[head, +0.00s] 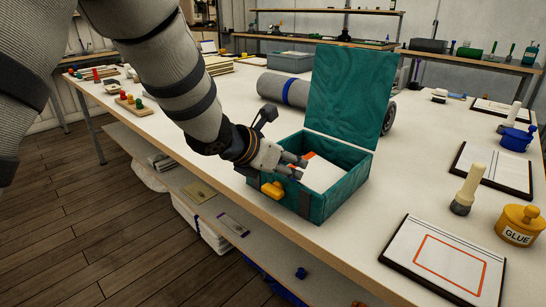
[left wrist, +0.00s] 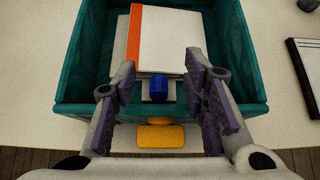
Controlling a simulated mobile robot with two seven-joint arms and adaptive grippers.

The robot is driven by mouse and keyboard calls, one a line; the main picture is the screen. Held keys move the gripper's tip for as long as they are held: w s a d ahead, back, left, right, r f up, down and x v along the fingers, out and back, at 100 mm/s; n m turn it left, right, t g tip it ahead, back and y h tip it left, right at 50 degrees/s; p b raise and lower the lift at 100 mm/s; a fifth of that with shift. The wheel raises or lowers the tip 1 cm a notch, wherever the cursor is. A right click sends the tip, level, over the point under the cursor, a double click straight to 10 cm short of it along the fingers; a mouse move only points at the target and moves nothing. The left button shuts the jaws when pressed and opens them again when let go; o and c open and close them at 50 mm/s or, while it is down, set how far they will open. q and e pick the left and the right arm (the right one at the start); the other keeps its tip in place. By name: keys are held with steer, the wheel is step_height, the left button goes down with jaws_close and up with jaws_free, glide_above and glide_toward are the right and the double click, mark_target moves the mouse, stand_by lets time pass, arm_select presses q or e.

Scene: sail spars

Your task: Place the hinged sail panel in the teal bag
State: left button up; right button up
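The teal bag (head: 315,209) is box-shaped and stands on the table with its lid (head: 348,92) raised at the back. The white hinged sail panel (head: 322,174) with an orange stripe lies inside it, folded into a stack. In the left wrist view the panel (left wrist: 172,42) sits within the bag's walls (left wrist: 78,70), and a blue knob (left wrist: 158,89) shows at its near edge. My left gripper (head: 302,168) is over the bag's front rim. Its fingers (left wrist: 160,98) are spread on either side of the knob, with gaps, holding nothing. My right gripper is out of view.
A yellow clasp (head: 272,190) sticks out from the bag's front. A grey roll with a blue band (head: 286,90) lies behind the bag. To the right are a framed board (head: 445,260), a pale-handled tool (head: 467,190) and a yellow glue pot (head: 519,224).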

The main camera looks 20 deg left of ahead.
arm_select(q)
steer(key=v, duration=1)
steer(key=s+d+f+n+g, duration=0.1)
steer(key=s+f+n+g, duration=0.1)
steer(key=s+f+n, duration=0.4)
steer(key=s+f+n+g+y, duration=0.1)
steer(key=s+f+n+g, duration=0.15)
steer(key=f+n, duration=0.7)
steer(key=s+d+f+n+g, duration=0.1)
steer(key=s+f+n, duration=0.4)
steer(key=f, duration=0.5)
steer(key=s+a+f+n+g+y, duration=0.1)
steer(key=s+f+n+g, duration=0.2)
steer(key=s+n, duration=0.7)
steer(key=s+a+f+n+g+y, duration=0.1)
steer(key=s+f+n+g, duration=0.2)
steer(key=s+f+n, duration=0.5)
steer(key=s+n, duration=0.2)
steer(key=s, duration=0.3)
steer(key=shift+a+y, duration=0.2)
steer(key=shift+y, duration=0.1)
